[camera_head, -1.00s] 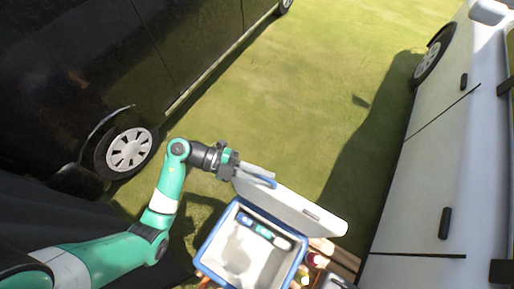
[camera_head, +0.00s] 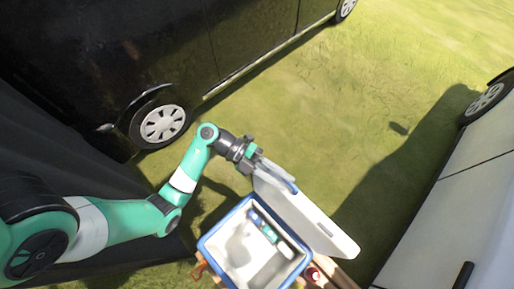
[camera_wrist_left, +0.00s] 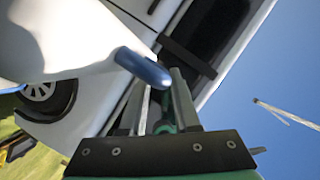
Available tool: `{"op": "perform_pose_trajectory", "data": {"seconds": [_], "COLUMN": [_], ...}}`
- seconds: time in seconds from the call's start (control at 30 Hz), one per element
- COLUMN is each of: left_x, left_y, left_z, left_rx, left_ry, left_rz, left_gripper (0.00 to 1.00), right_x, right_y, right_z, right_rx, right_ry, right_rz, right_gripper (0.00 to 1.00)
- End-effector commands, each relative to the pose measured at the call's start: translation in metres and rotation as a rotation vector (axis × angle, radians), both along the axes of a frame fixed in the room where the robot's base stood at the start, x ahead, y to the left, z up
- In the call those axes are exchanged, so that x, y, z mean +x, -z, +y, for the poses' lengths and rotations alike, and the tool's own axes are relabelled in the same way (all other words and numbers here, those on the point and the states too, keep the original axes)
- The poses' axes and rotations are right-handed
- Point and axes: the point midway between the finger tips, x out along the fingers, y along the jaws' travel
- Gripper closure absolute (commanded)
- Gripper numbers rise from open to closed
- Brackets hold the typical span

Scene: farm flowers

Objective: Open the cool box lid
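The cool box (camera_head: 207,243) has a blue rim and a white inside, and it is open at the bottom of the head view. Its white lid (camera_head: 315,226) stands raised along the box's upper right side. A blue handle (camera_head: 279,176) sits at the lid's upper left end. My left gripper (camera_head: 256,163) is at that end, beside the handle. In the left wrist view, my left gripper (camera_wrist_left: 162,92) has its fingers apart, with the rounded blue handle (camera_wrist_left: 143,67) at the fingertips. A firm hold cannot be made out. My right gripper is not in view.
Several small blue, white and teal items (camera_head: 264,229) lie inside the box. A black van (camera_head: 170,50) stands at the left and a white vehicle (camera_head: 455,205) at the right. Open grass (camera_head: 330,110) lies between them.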

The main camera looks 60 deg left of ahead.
Motion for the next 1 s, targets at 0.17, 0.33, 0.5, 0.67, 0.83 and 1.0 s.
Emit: {"op": "perform_pose_trajectory", "data": {"seconds": [0.17, 0.33, 0.5, 0.67, 0.83, 1.0], "left_x": [-0.018, -0.038, -0.049, -0.052, -0.052, -0.052], "left_y": [-0.011, -0.02, -0.025, -0.025, -0.025, -0.025], "left_z": [0.034, 0.067, 0.085, 0.089, 0.088, 0.088], "left_rx": [0.002, 0.003, 0.002, 0.002, 0.001, 0.001], "left_ry": [-0.008, -0.007, -0.002, 0.0, 0.001, 0.001], "left_rz": [-0.001, 0.0, 0.0, 0.0, 0.0, 0.0], "left_gripper": [0.7, 0.7, 0.7, 0.7, 0.7, 0.7], "right_x": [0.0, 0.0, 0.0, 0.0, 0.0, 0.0], "right_y": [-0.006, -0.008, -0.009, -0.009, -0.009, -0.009], "right_z": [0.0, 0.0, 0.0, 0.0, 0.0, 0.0], "right_rx": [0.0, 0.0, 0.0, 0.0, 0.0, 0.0], "right_ry": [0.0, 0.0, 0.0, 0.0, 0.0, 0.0], "right_rz": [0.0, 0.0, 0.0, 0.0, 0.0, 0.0], "right_gripper": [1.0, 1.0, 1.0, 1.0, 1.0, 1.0]}}
